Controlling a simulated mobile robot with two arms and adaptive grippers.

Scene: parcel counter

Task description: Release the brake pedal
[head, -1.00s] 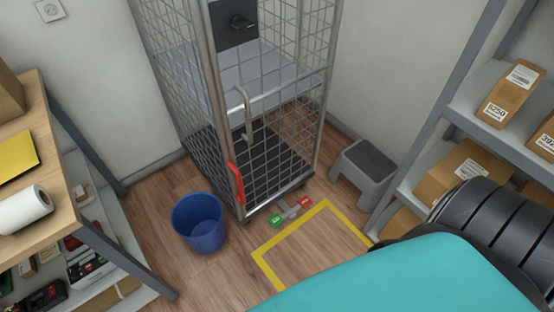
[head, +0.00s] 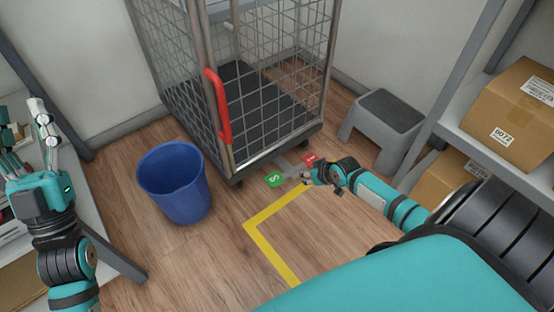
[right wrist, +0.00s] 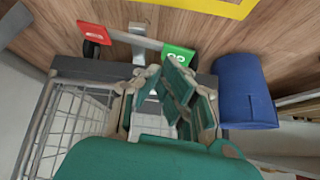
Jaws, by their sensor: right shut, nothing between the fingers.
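The brake pedal is a grey bar (head: 290,167) with a green end (head: 273,180) and a red end (head: 308,158), low at the front foot of the wire roll cage (head: 270,100). In the right wrist view the red end (right wrist: 93,33) is at upper left and the green end (right wrist: 179,54) is right of it. I cannot tell which end is lower. My right gripper (head: 309,177) is shut and empty, low beside the red end; contact is unclear. My left gripper (head: 20,115) is open and empty at the far left, in front of the shelf unit.
A blue bin (head: 174,185) stands left of the cage, and a grey step stool (head: 383,127) right of it. A yellow floor marking (head: 268,252) lies in front. Shelves with cardboard boxes (head: 510,110) rise at the right. Floor between bin and marking is clear.

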